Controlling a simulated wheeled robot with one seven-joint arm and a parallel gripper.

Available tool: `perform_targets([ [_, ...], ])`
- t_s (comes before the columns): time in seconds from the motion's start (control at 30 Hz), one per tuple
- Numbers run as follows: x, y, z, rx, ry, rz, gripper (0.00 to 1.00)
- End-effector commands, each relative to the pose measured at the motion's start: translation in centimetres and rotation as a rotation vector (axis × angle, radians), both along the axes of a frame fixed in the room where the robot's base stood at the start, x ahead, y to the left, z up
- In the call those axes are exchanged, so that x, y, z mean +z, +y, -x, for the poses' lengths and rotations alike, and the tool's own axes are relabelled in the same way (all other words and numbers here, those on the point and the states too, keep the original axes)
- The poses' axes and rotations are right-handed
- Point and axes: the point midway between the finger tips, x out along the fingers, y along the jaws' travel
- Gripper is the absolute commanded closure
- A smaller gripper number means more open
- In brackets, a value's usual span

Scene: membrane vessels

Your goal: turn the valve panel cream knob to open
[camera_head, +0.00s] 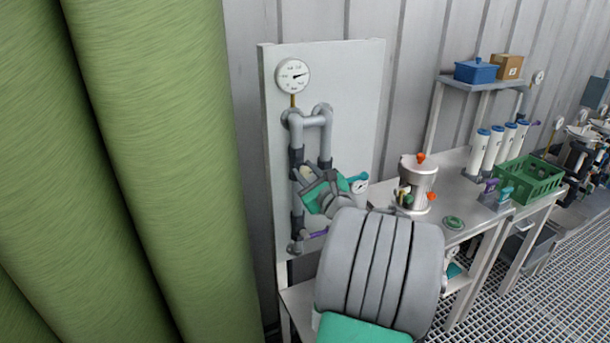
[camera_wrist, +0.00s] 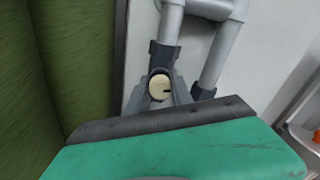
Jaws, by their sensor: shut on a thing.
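The valve panel (camera_head: 350,75) is a pale upright board with grey pipes and a round gauge (camera_head: 292,76) at its top left. The cream knob (camera_wrist: 160,87) shows in the wrist view as a round disc with a dark mark at its right side, on the left vertical pipe. My gripper (camera_head: 307,177) is at that pipe in the head view, and in the wrist view its grey fingers (camera_wrist: 161,98) lie on both sides of the knob. It is shut on the knob. My gripper hides most of the knob in the head view.
A teal handle (camera_head: 357,177) and a small gauge (camera_head: 359,187) sit just right of my gripper. A purple handle (camera_head: 316,234) is below it. Green columns (camera_head: 160,150) stand close on the left. A bench with a metal vessel (camera_head: 417,185) is at right.

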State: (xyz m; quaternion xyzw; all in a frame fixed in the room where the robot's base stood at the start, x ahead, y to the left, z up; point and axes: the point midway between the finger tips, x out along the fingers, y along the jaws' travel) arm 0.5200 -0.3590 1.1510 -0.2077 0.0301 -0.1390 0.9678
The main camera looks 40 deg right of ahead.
Motion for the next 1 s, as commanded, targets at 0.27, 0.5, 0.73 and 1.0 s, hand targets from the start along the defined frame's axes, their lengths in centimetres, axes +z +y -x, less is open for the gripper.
perform_targets([
  [0.27, -0.32, 0.06, -0.03, 0.001, 0.071, 0.247, 1.0],
  [0.5, -0.45, 0.08, -0.02, 0.0, 0.135, 0.468, 1.0],
  [0.73, -0.52, 0.09, -0.04, -0.001, 0.196, 0.678, 1.0],
  [1.0, -0.65, 0.12, -0.04, 0.0, 0.269, 0.924, 1.0],
])
